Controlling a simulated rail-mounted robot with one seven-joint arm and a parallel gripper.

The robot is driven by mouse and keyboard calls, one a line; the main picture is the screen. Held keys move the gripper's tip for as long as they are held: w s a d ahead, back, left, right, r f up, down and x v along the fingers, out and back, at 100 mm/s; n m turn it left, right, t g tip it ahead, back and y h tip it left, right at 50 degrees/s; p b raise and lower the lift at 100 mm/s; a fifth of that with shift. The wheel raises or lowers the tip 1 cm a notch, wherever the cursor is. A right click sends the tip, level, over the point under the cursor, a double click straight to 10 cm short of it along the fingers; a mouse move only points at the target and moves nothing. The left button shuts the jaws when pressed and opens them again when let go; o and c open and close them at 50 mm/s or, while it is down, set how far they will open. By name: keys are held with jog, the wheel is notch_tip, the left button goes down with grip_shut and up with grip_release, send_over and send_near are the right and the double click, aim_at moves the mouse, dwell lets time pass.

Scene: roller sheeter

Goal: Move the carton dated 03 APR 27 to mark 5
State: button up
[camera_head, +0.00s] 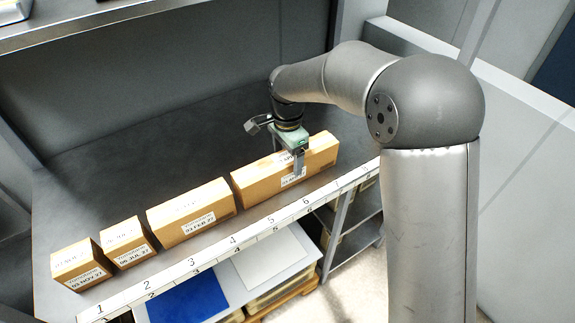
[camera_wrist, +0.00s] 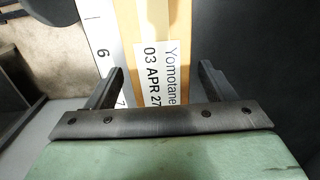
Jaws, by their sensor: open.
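The carton dated 03 APR 27 (camera_head: 257,190) is the long brown box at the right end of the row. Its label (camera_wrist: 154,75) reads clearly in the wrist view. My gripper (camera_head: 288,156) is open above and around its middle, with one finger in front of its front face. In the wrist view, my two fingers (camera_wrist: 160,70) stand apart on either side of the carton; I cannot tell whether either touches it. Mark 5 (camera_head: 270,219) is on the white number strip in front of the carton's left part. Mark 6 (camera_wrist: 103,53) shows beside the carton in the wrist view.
To the left along the shelf stand cartons dated 03 FEB 27 (camera_head: 190,214), 06 JUL 27 (camera_head: 127,243) and 03 NOV 27 (camera_head: 82,266). A narrow gap separates the 03 FEB 27 carton from the long carton. The dark shelf (camera_head: 110,180) behind the row is clear.

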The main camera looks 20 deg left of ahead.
notch_tip(320, 180, up, 8)
jog(key=shift+f, duration=0.25)
jog(key=shift+d+r, duration=0.1)
jog(key=shift+d, duration=0.3)
jog(key=s+d+n, duration=0.1)
jog(key=s+d, duration=0.2)
jog(key=d, duration=0.3)
jog(key=s+d+r+n, duration=0.1)
jog(key=s+d+n, duration=0.15)
jog(key=d, duration=0.45)
jog(key=s+d+n, duration=0.1)
jog(key=s+d, duration=0.3)
jog(key=d, duration=0.2)
jog(key=s+d+f+n, duration=0.4)
jog(key=s+d, duration=0.5)
jog(key=s, duration=0.5)
jog(key=shift+d+f, duration=0.4)
